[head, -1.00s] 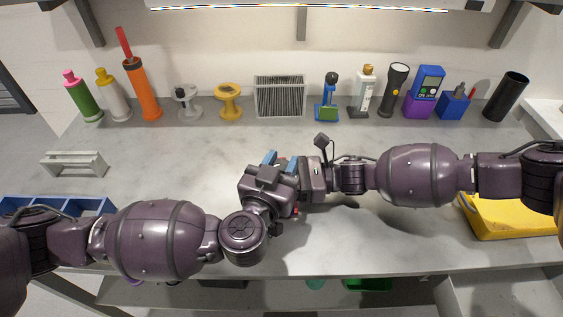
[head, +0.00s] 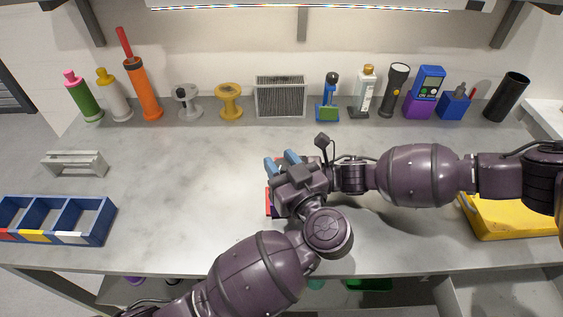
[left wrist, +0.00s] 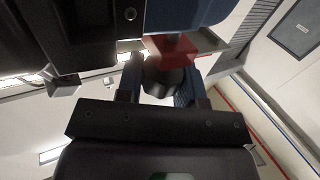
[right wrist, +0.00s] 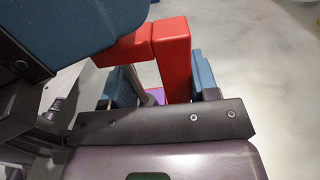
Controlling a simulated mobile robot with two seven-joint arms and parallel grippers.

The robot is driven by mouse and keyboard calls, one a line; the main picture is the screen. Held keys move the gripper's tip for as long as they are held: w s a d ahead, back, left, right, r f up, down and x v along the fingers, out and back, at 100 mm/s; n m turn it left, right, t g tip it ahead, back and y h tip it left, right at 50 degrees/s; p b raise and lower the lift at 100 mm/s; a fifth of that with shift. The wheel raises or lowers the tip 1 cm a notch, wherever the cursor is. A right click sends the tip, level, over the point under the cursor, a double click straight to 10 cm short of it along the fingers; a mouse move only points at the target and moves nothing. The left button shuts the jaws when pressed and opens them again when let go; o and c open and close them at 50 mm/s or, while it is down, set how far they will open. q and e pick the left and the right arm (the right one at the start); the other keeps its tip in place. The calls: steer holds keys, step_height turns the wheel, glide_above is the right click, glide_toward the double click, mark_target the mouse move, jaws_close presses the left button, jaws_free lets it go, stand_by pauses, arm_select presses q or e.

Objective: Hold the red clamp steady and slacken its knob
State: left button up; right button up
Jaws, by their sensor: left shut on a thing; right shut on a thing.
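The red clamp is mostly hidden behind my grippers in the head view, where only a small red edge (head: 269,201) shows. In the right wrist view its red frame (right wrist: 174,55) stands between the fingers of my right gripper (right wrist: 163,85), which is shut on it. In the left wrist view the dark knob (left wrist: 168,78) sits between the fingers of my left gripper (left wrist: 163,88), which is shut on it, with red clamp body (left wrist: 172,50) just beyond. In the head view my left gripper (head: 284,162) covers most of my right gripper.
A blue divided bin (head: 108,222) stands at the left and a yellow tray (head: 500,225) at the right, partly behind my right arm. Bottles, spools, a flashlight (head: 396,88) and other items line the back. The left-centre worktop (head: 180,170) is clear.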

arm_select(q)
steer(key=shift+a+n+g+y, duration=0.1)
steer(key=shift+n+g+y, duration=0.3)
steer(key=shift+n+y, duration=0.3)
steer(key=o, duration=0.9)
steer(key=shift+m+h, duration=0.3)
steer(key=shift+m, duration=0.1)
